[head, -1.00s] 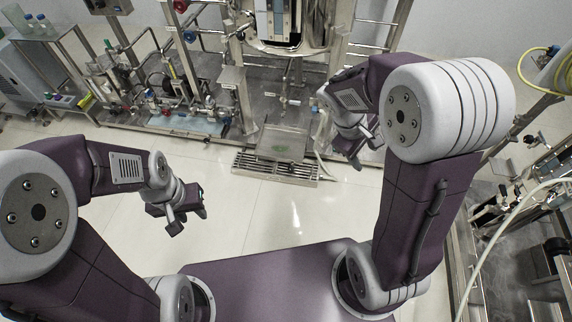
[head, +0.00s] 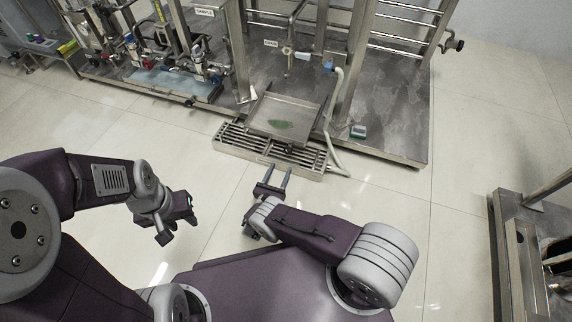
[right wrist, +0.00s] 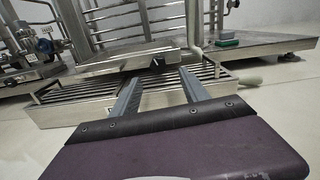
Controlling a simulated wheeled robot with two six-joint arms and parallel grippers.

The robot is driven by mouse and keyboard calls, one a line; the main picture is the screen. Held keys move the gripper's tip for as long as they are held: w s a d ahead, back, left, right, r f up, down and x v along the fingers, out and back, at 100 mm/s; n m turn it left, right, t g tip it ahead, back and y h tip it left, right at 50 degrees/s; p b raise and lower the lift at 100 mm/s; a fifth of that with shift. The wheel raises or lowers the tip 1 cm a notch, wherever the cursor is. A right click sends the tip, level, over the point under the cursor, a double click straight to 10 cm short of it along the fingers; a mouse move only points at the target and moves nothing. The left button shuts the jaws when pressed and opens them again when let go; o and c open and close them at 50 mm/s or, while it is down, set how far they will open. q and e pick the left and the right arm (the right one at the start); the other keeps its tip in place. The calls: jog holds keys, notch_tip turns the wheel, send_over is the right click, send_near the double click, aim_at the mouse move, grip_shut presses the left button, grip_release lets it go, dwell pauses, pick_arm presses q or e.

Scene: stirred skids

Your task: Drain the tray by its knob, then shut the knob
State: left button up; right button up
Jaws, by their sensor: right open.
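A shallow square metal tray (head: 300,108) stands on the skid above a slatted drain grate (head: 236,137); a green patch (head: 282,124) shows on its floor. A dark knob (head: 290,149) sits at the tray's front edge; in the right wrist view the knob (right wrist: 157,63) appears just beyond and between my fingertips. My right gripper (head: 275,169) is open and empty, its two grey fingers pointing at the grate and knob, apart from the knob. In the right wrist view the fingers (right wrist: 158,75) are spread. My left gripper (head: 178,227) hangs over bare floor, open and empty.
A pale hose (head: 331,130) runs down right of the tray to the floor by the grate. Posts and piping rise behind. Another metal skid (head: 508,250) is at right. Floor before the grate is clear.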

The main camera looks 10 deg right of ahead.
aim_at(287, 152)
jog(key=b+x, duration=0.2)
jog(key=x, duration=0.2)
jog(key=b+x, duration=0.1)
jog(key=x, duration=0.3)
jog(key=shift+w+f+b, duration=0.15)
jog(key=shift+f+b, duration=0.05)
jog(key=shift+b, duration=0.2)
jog(key=shift+w+d+r, duration=0.15)
jog(key=shift+w+d, duration=0.05)
jog(key=shift+w, duration=0.1)
grip_shut()
